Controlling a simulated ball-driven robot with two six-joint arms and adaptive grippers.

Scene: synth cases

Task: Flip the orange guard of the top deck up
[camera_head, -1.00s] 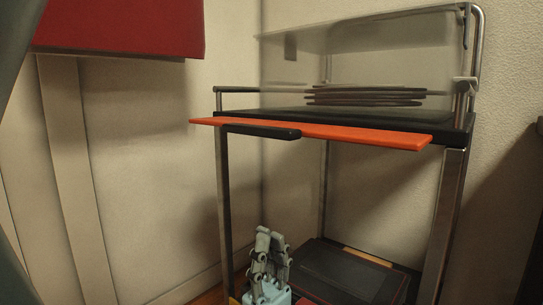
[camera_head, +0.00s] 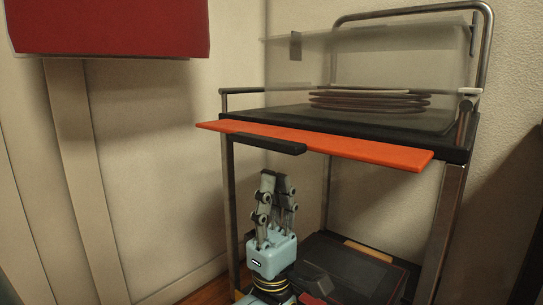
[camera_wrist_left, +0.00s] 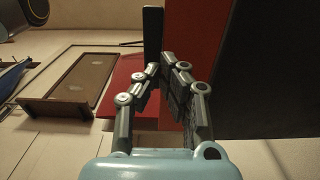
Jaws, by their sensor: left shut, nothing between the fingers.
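The orange guard (camera_head: 350,148) is a long flat strip along the front edge of the black top deck (camera_head: 445,149). It juts out low at the front, not standing up. A black handle (camera_head: 268,144) is on its left front edge. My left gripper (camera_head: 276,178) is shut and empty, pointing up just below the handle, with a gap between in the head view. In the left wrist view the fingers (camera_wrist_left: 160,68) point toward the black handle (camera_wrist_left: 153,35) and the red-orange guard (camera_wrist_left: 187,38). My right gripper is not in view.
Metal posts (camera_head: 443,215) carry the cart. A lower shelf holds a dark flat case (camera_head: 355,270). A red panel (camera_head: 110,28) hangs on the left wall.

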